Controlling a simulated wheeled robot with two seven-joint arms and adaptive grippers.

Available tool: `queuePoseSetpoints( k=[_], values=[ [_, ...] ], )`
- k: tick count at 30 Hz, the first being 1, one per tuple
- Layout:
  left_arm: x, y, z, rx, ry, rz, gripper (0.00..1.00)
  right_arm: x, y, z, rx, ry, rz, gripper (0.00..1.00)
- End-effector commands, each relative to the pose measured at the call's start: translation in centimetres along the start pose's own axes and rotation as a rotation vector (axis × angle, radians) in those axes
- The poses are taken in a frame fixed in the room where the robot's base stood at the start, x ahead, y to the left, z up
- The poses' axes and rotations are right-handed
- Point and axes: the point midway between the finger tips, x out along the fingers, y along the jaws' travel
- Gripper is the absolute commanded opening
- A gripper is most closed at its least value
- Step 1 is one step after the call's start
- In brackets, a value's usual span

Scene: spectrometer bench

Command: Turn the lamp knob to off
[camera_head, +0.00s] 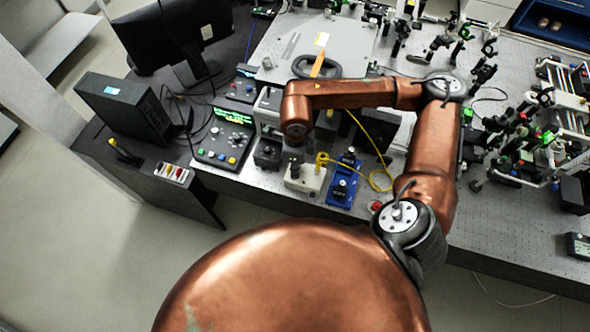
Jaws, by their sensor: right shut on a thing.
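My right arm reaches in from the right and bends across the bench. Its wrist is above a small white box (305,181) with a yellow fibre at its right corner, which appears to be the lamp. The dark right gripper (294,162) is small in the picture, below the copper wrist at the box's left part. It is shut on what appears to be the lamp knob. The knob is mostly covered by the gripper, so its pointer and setting cannot be read. My left gripper is not in view.
A blue-based mount (343,183) stands close right of the white box, and a small black box (267,154) close left. A controller with a green display (225,138) is further left. A yellow fibre (380,165) loops at the right. Optics crowd the bench's right side.

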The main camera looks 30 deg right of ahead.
Motion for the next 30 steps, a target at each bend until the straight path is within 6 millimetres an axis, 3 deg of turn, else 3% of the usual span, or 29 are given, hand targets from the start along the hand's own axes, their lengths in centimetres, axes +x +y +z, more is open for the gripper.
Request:
queuePoseSetpoints(
  k=[7, 23, 24, 30],
  values=[
    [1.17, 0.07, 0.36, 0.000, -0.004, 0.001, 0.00, 0.11, -0.03, 0.06, -0.089, -0.002, -0.001, 0.00],
    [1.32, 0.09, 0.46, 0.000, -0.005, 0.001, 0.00, -0.06, -0.01, 0.05, -0.116, -0.002, -0.001, 0.00],
    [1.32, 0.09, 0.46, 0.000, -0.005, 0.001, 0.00, -0.06, -0.01, 0.05, -0.116, -0.002, -0.001, 0.17],
    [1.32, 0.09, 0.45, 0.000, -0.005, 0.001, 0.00, -0.04, -0.01, 0.03, -0.115, -0.001, -0.001, 0.30]
  ],
)
